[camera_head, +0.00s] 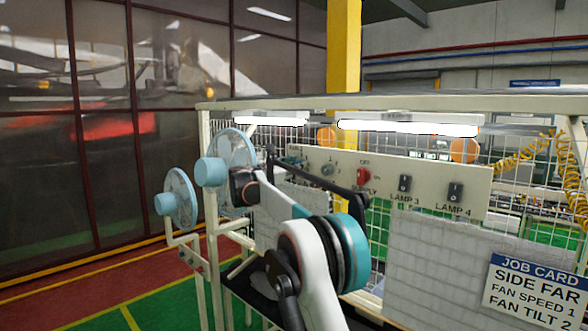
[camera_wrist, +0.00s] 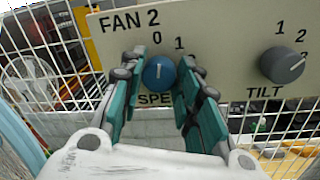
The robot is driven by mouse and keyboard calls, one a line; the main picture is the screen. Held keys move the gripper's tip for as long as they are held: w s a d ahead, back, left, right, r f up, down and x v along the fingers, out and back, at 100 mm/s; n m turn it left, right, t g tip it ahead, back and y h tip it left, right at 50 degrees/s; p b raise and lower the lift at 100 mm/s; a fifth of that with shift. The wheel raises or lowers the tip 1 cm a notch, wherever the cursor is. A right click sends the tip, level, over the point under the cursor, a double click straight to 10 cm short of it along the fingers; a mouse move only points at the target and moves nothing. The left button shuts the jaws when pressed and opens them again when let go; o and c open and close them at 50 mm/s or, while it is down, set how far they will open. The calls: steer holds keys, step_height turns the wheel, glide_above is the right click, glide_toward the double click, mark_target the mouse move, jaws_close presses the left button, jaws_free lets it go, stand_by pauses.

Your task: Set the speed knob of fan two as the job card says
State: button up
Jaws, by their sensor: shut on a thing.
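The blue speed knob (camera_wrist: 158,74) is on the cream panel under the label FAN 2. Its white mark points about straight up, close to the 0; the 1 is to the right. My gripper (camera_wrist: 161,64) is shut on this knob, one teal finger on each side. The fingers partly cover the SPEED label. The grey tilt knob (camera_wrist: 283,65) is to the right, its mark pointing to the upper right. The job card (camera_head: 535,294) reads SIDE FAR, FAN SPEED 1, FAN TILT 2. In the head view my arm largely hides my gripper and the speed knob.
On the panel (camera_head: 440,198), a red supply switch (camera_head: 363,175), lamp 3 switch (camera_head: 405,184) and lamp 4 switch (camera_head: 455,191) are right of the tilt knob. Wire mesh surrounds the panel.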

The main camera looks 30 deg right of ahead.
steer(key=m+b, duration=0.1)
steer(key=m, duration=0.4)
steer(key=shift+m+h, duration=0.3)
stand_by(0.4)
steer(key=o, duration=1.1)
steer(key=shift+c, duration=0.2)
steer(key=shift+a+f, duration=0.1)
steer(key=v, duration=1.1)
steer(key=shift+s+a, duration=0.15)
steer(key=shift+a, duration=0.25)
